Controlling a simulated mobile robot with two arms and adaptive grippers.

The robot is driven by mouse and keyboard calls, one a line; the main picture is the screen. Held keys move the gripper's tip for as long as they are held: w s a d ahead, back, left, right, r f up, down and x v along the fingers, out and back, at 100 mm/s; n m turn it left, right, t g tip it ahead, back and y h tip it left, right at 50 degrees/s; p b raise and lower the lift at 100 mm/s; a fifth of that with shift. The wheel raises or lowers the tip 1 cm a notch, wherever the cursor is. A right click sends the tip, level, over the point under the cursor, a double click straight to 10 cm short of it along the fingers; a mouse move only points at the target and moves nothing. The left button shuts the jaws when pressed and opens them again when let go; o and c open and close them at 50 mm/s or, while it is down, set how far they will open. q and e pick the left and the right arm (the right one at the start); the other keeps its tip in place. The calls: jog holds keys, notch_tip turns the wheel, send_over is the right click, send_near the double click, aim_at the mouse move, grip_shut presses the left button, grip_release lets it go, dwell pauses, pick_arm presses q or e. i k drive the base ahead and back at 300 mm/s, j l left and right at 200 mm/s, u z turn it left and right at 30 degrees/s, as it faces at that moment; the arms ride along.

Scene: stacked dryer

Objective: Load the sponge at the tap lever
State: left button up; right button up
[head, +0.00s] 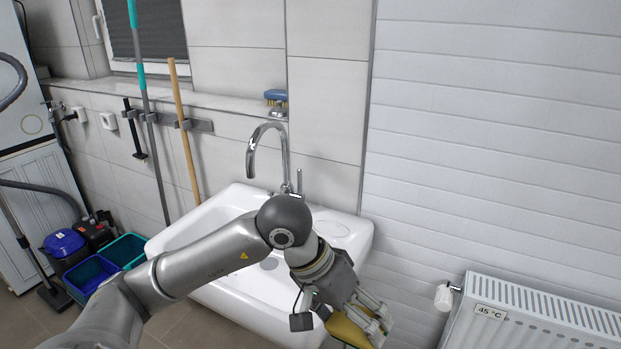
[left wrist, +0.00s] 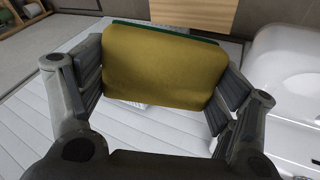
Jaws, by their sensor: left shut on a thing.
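A yellow sponge (head: 347,331) with a green layer is held by my left gripper (head: 362,316), low in front of the sink's right side in the head view. In the left wrist view the sponge (left wrist: 165,66) sits between the two fingers, which press on its left and right edges. The green layer shows along its far edge. The tap (head: 266,135) has a curved chrome spout, and its slim upright lever (head: 299,181) stands just right of the spout's base. The lever is behind and above my left gripper, apart from the sponge. My right gripper is out of view.
The white sink (head: 195,235) is partly hidden by my left arm. A radiator (head: 540,312) with a valve stands at the right. A blue and yellow brush (head: 276,96) lies on the ledge. Buckets (head: 92,277) stand at the left. A wooden surface (left wrist: 195,13) shows in the left wrist view.

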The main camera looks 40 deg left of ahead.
aim_at(300, 194)
jog(key=k+j+u, duration=0.1)
jog(key=u, duration=0.3)
jog(key=j+u, duration=0.1)
jog(key=u, duration=0.3)
